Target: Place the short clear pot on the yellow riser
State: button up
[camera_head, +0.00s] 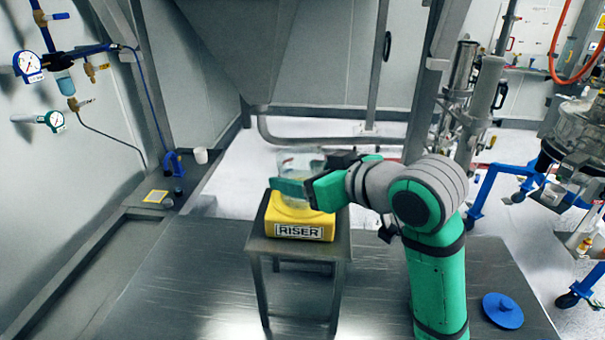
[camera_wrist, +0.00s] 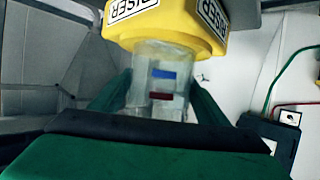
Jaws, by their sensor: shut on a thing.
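The short clear pot (camera_head: 298,161) is see-through and stands upright at the yellow riser in the head view. My gripper (camera_head: 292,188) is shut on the pot, with green fingers on either side of it. The yellow riser (camera_head: 285,217) carries a RISER label and sits on a small grey metal stand. In the wrist view the pot (camera_wrist: 158,78) lies between the fingers (camera_wrist: 158,98), with a blue and a red mark on its side. Its base meets the yellow riser (camera_wrist: 175,38) in that view; whether it bears its full weight there I cannot tell.
The small metal stand (camera_head: 256,243) stands on a grey metal platform (camera_head: 190,265). A blue round lid (camera_head: 502,310) lies on the platform at the right. A large grey hopper (camera_head: 240,45) hangs behind. A white cup (camera_head: 201,156) stands on the ledge at the left.

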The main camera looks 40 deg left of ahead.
jog(key=shift+f, duration=0.15)
jog(key=o, duration=1.1)
jog(key=shift+c, duration=0.2)
jog(key=shift+d+r, duration=0.15)
jog(key=shift+r, duration=0.1)
jog(key=v, duration=1.1)
jog(key=shift+s+d+r, duration=0.15)
jog(key=shift+s+d, duration=0.05)
jog(key=shift+d, duration=0.15)
